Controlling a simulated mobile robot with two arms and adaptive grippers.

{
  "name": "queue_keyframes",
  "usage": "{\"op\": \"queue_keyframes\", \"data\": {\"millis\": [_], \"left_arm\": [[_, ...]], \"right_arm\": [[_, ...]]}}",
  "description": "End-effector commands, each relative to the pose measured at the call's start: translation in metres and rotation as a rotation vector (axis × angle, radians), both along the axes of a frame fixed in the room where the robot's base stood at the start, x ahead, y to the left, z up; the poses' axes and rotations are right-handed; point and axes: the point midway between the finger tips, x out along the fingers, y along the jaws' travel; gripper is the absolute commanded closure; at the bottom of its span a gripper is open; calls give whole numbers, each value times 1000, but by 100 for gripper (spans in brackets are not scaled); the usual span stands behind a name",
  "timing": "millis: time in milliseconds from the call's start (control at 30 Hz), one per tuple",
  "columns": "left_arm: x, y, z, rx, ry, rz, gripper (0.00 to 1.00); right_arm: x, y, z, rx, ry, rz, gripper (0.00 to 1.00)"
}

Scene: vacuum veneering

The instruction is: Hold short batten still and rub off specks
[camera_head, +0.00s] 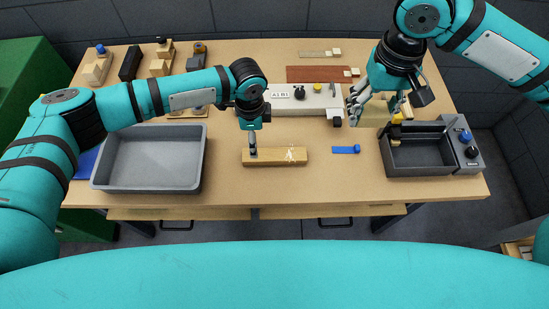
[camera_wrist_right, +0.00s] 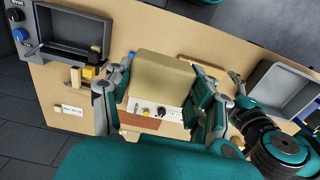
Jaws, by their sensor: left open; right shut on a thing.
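The short batten (camera_head: 266,158) lies on the table, with pale specks (camera_head: 291,155) on its right half. My left gripper (camera_head: 252,143) is open and points down over the batten's left end. Whether its fingers touch the wood is too small to tell. My right gripper (camera_head: 381,112) is shut on a beige block (camera_head: 369,118), up and to the right of the batten, near the dark box. In the right wrist view the block (camera_wrist_right: 160,75) sits between the fingers of my right gripper (camera_wrist_right: 157,100). The batten (camera_wrist_right: 203,68) shows partly behind it there.
A grey tray (camera_head: 199,165) stands left of the batten. A dark box (camera_head: 385,160) with knobs stands at the right. A small blue piece (camera_head: 345,149) lies between batten and box. A white unit (camera_head: 290,103) and a red-brown board (camera_head: 315,74) lie behind. Several blocks stand at the back left.

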Motion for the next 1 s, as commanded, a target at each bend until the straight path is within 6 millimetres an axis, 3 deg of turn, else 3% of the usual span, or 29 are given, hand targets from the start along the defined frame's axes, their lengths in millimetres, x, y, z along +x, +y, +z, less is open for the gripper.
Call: {"op": "queue_keyframes", "data": {"millis": [33,500,700,1000], "left_arm": [[0,0,-16,0,-1,0,27],[0,0,-80,-1,-2,-1,27],[0,0,-92,-1,-1,-1,27],[0,0,-94,-1,-1,0,27]], "right_arm": [[0,0,-17,0,0,0,77],[0,0,-83,0,0,0,77],[0,0,-96,0,0,0,77],[0,0,-98,0,0,0,77]]}}
